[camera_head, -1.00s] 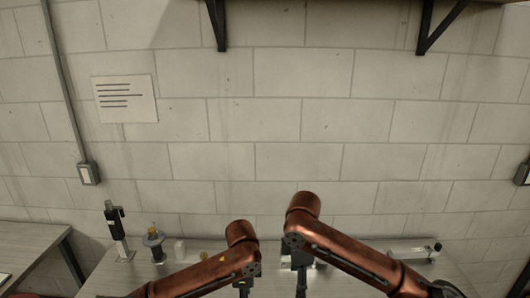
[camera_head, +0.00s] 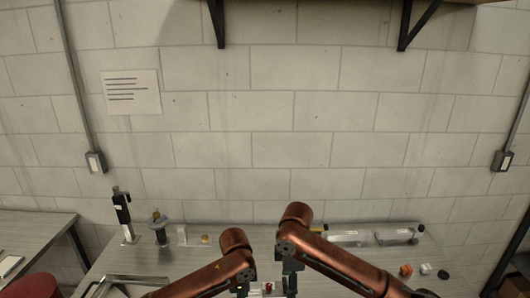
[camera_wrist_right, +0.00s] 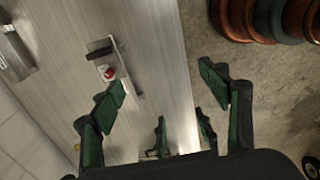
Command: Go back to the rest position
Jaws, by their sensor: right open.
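My left gripper (camera_head: 243,288) is at the bottom edge of the head view, at the end of the copper-coloured left arm. Its jaws are mostly cut off there. Two smaller green-padded fingers, apart, in the right wrist view (camera_wrist_right: 183,128) appear to be its fingers. My right gripper (camera_head: 290,283) hangs just to its right, close beside it. In the right wrist view it is open (camera_wrist_right: 165,88), with nothing between its fingers.
The grey table (camera_head: 345,265) lies below both grippers. A small red-and-white piece (camera_head: 267,288) is near them. An angled metal frame (camera_head: 125,280) lies at left; upright devices (camera_head: 123,215) stand behind. Orange (camera_head: 406,270) and white pieces (camera_head: 426,268) lie at right.

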